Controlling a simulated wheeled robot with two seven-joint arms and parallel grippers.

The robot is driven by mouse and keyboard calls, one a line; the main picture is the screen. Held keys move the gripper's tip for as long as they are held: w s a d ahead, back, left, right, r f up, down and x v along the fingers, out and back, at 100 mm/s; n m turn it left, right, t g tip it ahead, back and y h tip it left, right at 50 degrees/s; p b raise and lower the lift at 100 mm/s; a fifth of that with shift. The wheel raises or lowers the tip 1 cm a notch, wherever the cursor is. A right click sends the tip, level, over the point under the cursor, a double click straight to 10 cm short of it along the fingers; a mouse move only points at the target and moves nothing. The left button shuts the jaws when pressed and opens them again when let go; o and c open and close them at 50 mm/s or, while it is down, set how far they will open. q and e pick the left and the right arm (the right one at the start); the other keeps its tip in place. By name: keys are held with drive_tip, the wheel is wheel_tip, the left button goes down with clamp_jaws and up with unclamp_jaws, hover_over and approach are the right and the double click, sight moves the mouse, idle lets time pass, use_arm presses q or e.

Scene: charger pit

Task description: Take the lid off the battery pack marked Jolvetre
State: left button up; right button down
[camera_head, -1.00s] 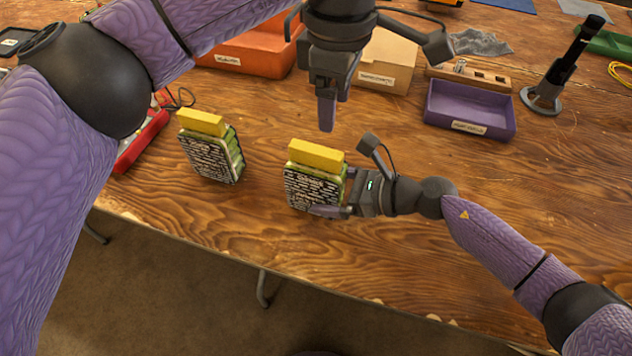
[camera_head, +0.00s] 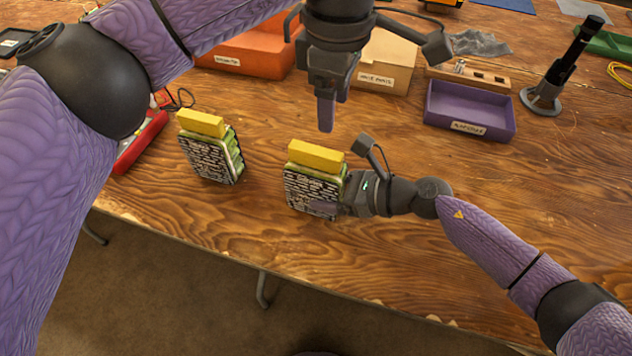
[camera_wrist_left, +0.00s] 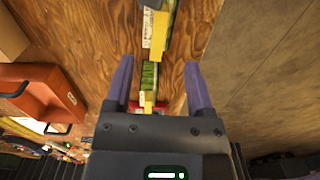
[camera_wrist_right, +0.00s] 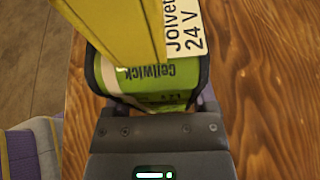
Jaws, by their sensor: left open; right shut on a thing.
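The Jolvetre battery pack (camera_head: 308,188) stands upright on the table, with dark printed faces, green sides and a yellow lid (camera_head: 316,156) on top. In the right wrist view its label (camera_wrist_right: 188,32) reads "Jolve…" and "24 V", partly cut off. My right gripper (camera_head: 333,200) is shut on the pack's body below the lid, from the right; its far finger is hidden. My left gripper (camera_head: 328,118) is open and empty above and behind the lid. A similar pack (camera_head: 210,157) with a yellow lid stands to the left. Both packs show in the left wrist view.
An orange bin (camera_head: 248,58), a cardboard box (camera_head: 388,68) and a purple tray (camera_head: 470,106) stand farther back. A red device (camera_head: 142,142) lies at left. A black post on a ring base (camera_head: 541,101) stands at right. The table front is clear.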

sight(316, 149)
use_arm(q)
drive_tip(key=f, duration=0.3)
drive_tip(key=a+f, duration=0.1)
drive_tip(key=f, duration=0.3)
drive_tip(key=a+f, duration=0.1)
drive_tip(key=f, duration=0.2)
drive_tip(key=shift+w+a+f, duration=0.1)
drive_tip(key=shift+w+f, duration=0.05)
drive_tip(key=shift+w, duration=0.25)
clamp_jaws()
idle(0.6)
drive_tip(key=shift+r, duration=1.15)
drive_tip(key=shift+r, duration=0.15)
